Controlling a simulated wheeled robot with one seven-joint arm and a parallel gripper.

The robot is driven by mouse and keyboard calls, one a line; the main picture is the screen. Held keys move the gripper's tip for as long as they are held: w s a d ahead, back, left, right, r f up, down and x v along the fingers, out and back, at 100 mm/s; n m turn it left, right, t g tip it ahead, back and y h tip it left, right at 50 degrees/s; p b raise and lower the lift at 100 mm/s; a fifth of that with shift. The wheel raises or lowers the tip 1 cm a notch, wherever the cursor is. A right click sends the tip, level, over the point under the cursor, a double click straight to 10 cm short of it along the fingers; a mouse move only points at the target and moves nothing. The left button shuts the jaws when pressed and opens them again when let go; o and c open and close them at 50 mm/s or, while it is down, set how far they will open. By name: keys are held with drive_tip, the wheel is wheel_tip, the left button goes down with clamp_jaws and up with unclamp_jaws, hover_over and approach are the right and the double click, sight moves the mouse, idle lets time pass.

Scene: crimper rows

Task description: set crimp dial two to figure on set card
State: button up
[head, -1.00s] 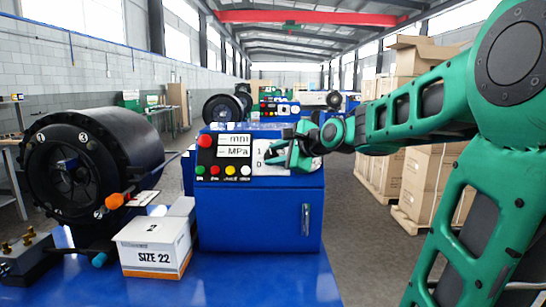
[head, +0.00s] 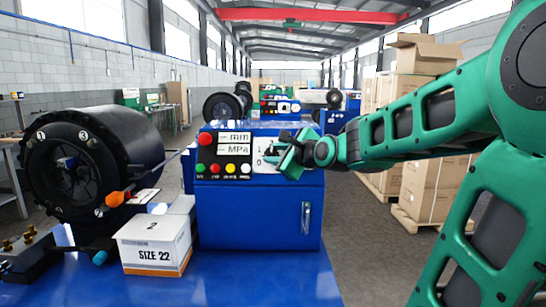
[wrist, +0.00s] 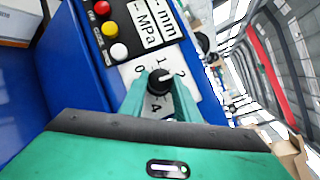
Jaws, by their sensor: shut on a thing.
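The crimp dial is a black round knob (wrist: 159,79) on a white plate (wrist: 132,69) with figures around it; 0, 1, 2 and 4 show in the wrist view. A pale mark on the knob appears to point towards the 2. My gripper (wrist: 160,90) has a green finger on each side of the knob and is shut on it. In the head view my gripper (head: 283,156) covers most of the dial plate (head: 262,167) on the blue machine (head: 255,215). I cannot make out a readable set card.
A black crimping head (head: 90,160) with an orange handle (head: 117,199) stands left. A white box (head: 155,245) marked 2 and SIZE 22 lies on the blue bench (head: 240,280). Coloured buttons (head: 222,168) sit left of the dial. Cartons (head: 435,180) stand right.

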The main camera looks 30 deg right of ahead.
drive_tip(key=shift+f, duration=0.3)
drive_tip(key=o, duration=0.9)
drive_tip(key=shift+o, duration=0.7)
drive_tip(key=shift+r, duration=0.15)
drive_tip(key=v, duration=1)
drive_tip(key=shift+s, duration=0.35)
drive_tip(key=shift+a, duration=0.1)
